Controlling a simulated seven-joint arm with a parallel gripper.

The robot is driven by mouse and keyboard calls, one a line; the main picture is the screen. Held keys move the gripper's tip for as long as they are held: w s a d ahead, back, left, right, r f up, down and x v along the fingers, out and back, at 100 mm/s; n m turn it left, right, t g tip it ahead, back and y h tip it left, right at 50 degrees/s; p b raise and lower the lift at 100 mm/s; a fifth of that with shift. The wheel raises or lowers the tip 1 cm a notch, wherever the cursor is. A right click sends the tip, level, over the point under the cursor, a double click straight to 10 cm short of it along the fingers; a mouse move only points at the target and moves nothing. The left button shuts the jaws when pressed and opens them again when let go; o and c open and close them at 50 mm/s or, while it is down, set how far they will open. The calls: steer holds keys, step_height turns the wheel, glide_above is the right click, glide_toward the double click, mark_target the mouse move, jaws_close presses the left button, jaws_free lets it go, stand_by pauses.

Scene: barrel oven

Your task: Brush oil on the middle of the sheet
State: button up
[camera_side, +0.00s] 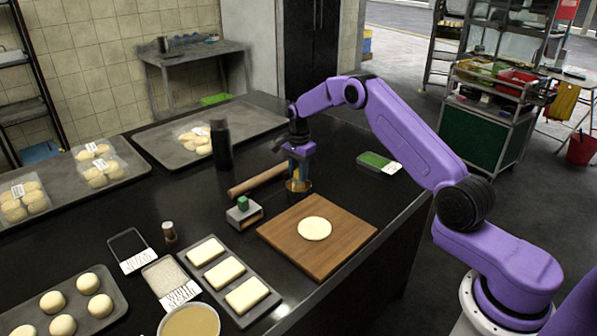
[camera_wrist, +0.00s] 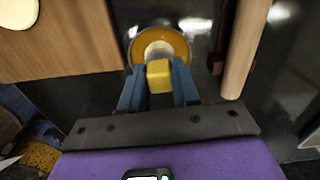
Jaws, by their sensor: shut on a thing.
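The sheet is a pale round of dough (camera_side: 314,229) lying flat on a wooden board (camera_side: 345,250); its edge shows at the top left of the wrist view (camera_wrist: 17,10). My gripper (camera_side: 298,170) is beyond the board in the side view, above a small round bowl (camera_side: 304,187). In the wrist view the gripper's blue fingers are shut on a yellow block-like handle (camera_wrist: 159,76), apparently the brush.
A rolling pin (camera_side: 256,180) lies close to the left of the bowl. A dark bottle (camera_side: 221,146), a grey block with a green top (camera_side: 244,214) and a tray of dough slabs (camera_side: 214,262) stand farther left. A green-topped container (camera_side: 378,162) lies right of the gripper.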

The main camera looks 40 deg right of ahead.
steer(key=shift+r, duration=3.5)
steer(key=shift+s, duration=0.1)
steer(key=s+a, duration=0.4)
steer(key=s, duration=0.4)
steer(key=s+a, duration=0.4)
steer(key=s, duration=0.3)
steer(key=shift+s+a+f, duration=0.1)
steer(key=shift+s+f, duration=0.15)
steer(key=shift+f, duration=0.65)
steer(key=shift+s+a+f, duration=0.1)
steer(key=shift+s+f, duration=0.2)
steer(key=shift+f, duration=0.55)
steer(key=shift+s+a+f, duration=0.1)
steer(key=shift+s+f, duration=0.15)
steer(key=shift+f, duration=0.65)
steer(key=shift+f, duration=0.5)
